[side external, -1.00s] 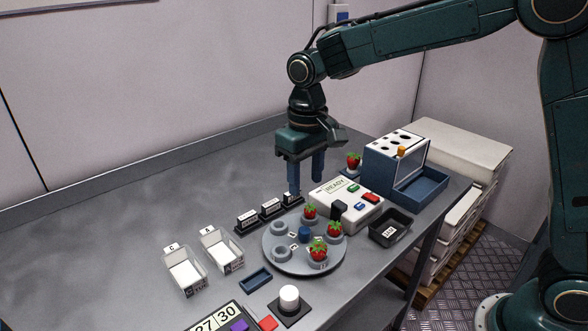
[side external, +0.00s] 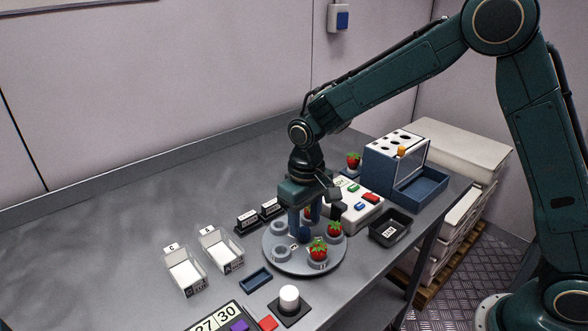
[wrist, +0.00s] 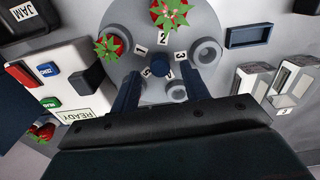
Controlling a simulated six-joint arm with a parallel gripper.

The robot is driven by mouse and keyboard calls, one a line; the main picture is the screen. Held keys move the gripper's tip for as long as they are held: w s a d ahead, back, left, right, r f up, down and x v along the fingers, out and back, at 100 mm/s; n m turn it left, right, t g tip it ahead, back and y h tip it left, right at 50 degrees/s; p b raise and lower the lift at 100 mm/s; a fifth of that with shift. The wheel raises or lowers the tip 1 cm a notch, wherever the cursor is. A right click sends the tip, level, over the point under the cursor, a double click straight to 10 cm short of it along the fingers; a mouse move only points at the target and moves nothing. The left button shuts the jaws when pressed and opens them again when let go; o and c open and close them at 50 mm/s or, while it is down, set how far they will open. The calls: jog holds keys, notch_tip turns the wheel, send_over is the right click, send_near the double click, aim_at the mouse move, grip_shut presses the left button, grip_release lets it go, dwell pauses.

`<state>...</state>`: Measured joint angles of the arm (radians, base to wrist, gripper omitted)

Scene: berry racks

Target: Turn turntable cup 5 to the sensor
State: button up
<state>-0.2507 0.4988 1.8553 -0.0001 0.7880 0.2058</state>
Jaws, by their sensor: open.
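The grey turntable (side external: 272,257) (wrist: 137,22) has a blue centre knob (wrist: 161,70) and numbered tags. Its number 5 tag (wrist: 146,72) faces the left finger in the wrist view, which hides the cup there. Two strawberries (side external: 318,250) (side external: 334,229) sit in front cups; red of another shows behind my fingers. Two cups (wrist: 206,50) (wrist: 176,90) are empty. My gripper (side external: 301,236) (wrist: 160,72) is open above the turntable, its fingers on either side of the knob in the wrist view. A black block (wrist: 86,78), possibly the sensor, is on the white READY box (wrist: 65,60).
A black JAM tray (side external: 390,228) and a blue-and-white rack (side external: 393,160) stand right of the turntable. Clear bins (side external: 222,249) stand left. A blue tray (side external: 256,280) and a white-topped button (side external: 289,297) lie in front. The table's back left is clear.

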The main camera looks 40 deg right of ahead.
aim_at(305, 229)
jog(key=shift+f, duration=1.55)
grip_shut()
